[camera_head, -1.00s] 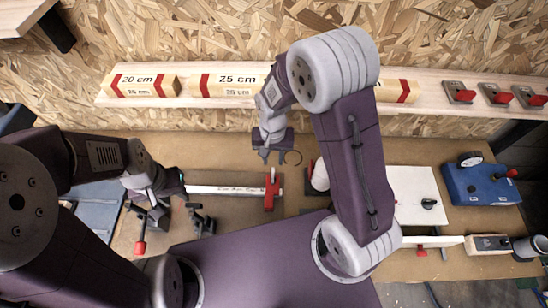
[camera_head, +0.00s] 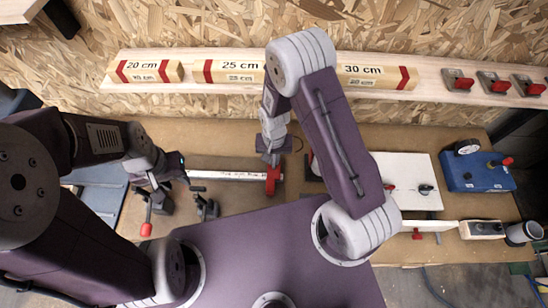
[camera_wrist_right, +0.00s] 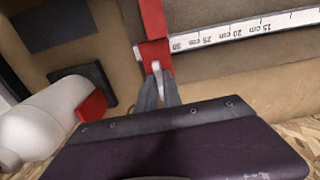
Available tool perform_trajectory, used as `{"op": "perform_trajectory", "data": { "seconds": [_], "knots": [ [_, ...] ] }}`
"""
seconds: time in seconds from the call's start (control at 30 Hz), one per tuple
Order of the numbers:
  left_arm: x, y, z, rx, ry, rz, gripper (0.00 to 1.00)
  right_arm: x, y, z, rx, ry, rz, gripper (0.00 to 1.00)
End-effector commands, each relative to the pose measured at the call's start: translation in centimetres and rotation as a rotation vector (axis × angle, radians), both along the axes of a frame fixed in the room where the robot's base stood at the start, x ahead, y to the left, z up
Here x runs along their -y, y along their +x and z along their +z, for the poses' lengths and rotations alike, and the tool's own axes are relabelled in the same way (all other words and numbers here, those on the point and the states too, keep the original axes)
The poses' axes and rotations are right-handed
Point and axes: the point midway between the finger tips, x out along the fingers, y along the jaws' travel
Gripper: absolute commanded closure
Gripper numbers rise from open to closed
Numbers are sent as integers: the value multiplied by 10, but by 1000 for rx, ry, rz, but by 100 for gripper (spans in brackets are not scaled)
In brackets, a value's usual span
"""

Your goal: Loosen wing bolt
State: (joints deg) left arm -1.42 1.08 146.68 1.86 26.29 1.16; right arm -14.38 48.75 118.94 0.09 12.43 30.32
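A red slider (camera_head: 272,178) sits on a white graduated rail (camera_head: 228,175) on the bench. In the right wrist view the red slider (camera_wrist_right: 152,30) carries a small pale bolt-like piece (camera_wrist_right: 157,68), which I take to be the wing bolt. My right gripper (camera_head: 272,158) is at the slider's upper end; its fingertips (camera_wrist_right: 160,85) lie close on both sides of the pale piece, and I cannot tell if they press on it. My left gripper (camera_head: 155,192) is by the rail's left end, near a black clamp (camera_head: 205,205); its fingers are too small to read.
A shelf with wooden blocks marked 20 cm (camera_head: 148,70), 25 cm (camera_head: 232,72) and 30 cm (camera_head: 365,76) runs along the back wall. A white panel (camera_head: 405,175) and a blue box (camera_head: 478,172) lie to the right. Bare bench shows between shelf and rail.

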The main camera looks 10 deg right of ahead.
Motion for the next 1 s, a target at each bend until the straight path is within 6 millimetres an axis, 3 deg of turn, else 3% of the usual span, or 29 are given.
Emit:
{"op": "perform_trajectory", "data": {
  "seconds": [0.47, 1.0],
  "knots": [
    [0, 0, -2, 0, 0, 0, 64, 0, 2, 0, 5, 1, 79, 100],
    [0, 0, -8, 0, 0, 0, 64, 0, 2, 0, 6, 0, 551, 100]
  ]
}}
